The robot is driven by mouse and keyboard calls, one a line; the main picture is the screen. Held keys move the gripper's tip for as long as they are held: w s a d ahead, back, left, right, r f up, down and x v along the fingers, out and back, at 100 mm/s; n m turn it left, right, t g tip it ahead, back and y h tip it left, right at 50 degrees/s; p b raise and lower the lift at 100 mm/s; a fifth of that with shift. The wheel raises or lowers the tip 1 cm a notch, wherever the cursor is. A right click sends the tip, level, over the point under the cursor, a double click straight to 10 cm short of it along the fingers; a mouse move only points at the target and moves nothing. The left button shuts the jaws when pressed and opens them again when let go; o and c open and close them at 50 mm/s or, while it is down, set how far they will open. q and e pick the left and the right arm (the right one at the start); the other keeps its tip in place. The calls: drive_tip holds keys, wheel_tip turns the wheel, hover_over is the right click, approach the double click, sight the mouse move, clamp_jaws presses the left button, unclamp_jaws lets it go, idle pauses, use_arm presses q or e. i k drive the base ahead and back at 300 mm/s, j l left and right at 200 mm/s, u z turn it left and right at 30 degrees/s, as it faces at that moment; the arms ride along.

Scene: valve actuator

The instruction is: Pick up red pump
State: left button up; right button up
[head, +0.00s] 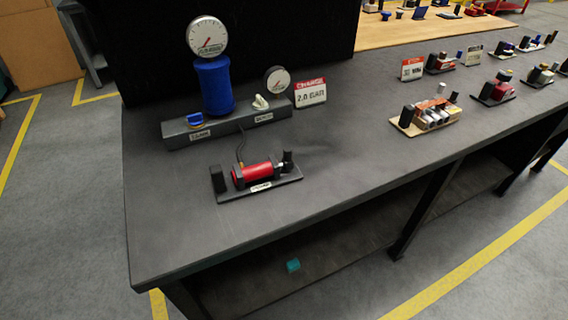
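The red pump (258,174) is a red cylinder lying on its side on a dark base plate (240,193) with a white label on its front. The plate rests on the dark table (330,190) near its left end. Black upright parts stand at both ends of the plate. A thin dark hose rises from the pump toward the grey gauge block behind it. Neither of my grippers shows in the head view.
Behind the pump, a grey block (228,126) carries a blue cylinder (213,86), two round gauges and small valve handles. A sign (310,93) stands right of it. A tan board (426,121) with metal parts lies farther right. The table is clear in front of the pump.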

sight(244, 181)
drive_tip(key=l+u, duration=0.85)
drive_tip(key=l, duration=0.2)
drive_tip(key=i, duration=0.05)
